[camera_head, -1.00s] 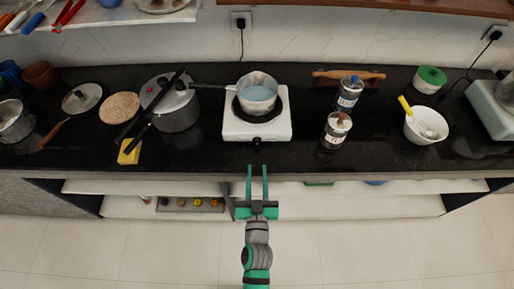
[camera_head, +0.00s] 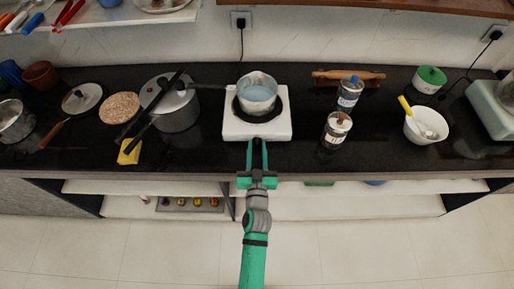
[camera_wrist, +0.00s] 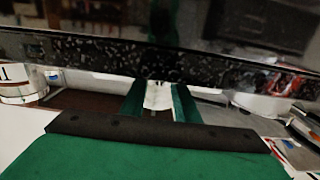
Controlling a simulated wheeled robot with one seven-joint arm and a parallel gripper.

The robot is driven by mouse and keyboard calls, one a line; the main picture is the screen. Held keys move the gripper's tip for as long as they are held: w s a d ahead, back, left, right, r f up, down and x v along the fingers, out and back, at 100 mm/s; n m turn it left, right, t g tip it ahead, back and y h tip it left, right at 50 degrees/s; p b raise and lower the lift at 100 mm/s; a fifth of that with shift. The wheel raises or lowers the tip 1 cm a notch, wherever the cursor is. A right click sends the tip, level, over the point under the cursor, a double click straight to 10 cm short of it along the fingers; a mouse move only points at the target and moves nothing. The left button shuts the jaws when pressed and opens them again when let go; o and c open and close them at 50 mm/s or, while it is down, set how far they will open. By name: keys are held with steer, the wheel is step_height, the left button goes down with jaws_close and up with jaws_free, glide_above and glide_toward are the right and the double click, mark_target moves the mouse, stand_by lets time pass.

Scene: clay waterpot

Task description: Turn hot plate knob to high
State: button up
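The white hot plate (camera_head: 234,127) sits on the black counter, with a pot of bluish liquid (camera_head: 257,92) on its dark burner. The hot plate's knob is on its front face, but I cannot make it out now behind my fingertips. My gripper (camera_head: 258,142) points at the front middle of the hot plate, with its fingertips at or very near that face. Its two green fingers are apart with a gap between them. They also show in the wrist view (camera_wrist: 157,100). Contact with the knob cannot be told.
Two labelled jars (camera_head: 337,130) stand right of the hot plate. A pressure cooker (camera_head: 178,108) stands to its left. The counter's front edge (camera_head: 330,172) runs below my fingers. Shelves under it hold small items. A white bowl (camera_head: 426,125) is farther right.

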jaws_close()
steer(key=shift+m, duration=0.3)
steer(key=m, duration=0.6)
steer(key=shift+d+f+m, duration=0.1)
steer(key=shift+d+m, duration=0.15)
steer(key=shift+m, duration=0.05)
steer(key=m, duration=0.5)
steer(key=shift+d+f, duration=0.15)
steer(key=m, duration=0.5)
steer(key=shift+f+m, duration=0.2)
steer(key=shift+m, duration=0.2)
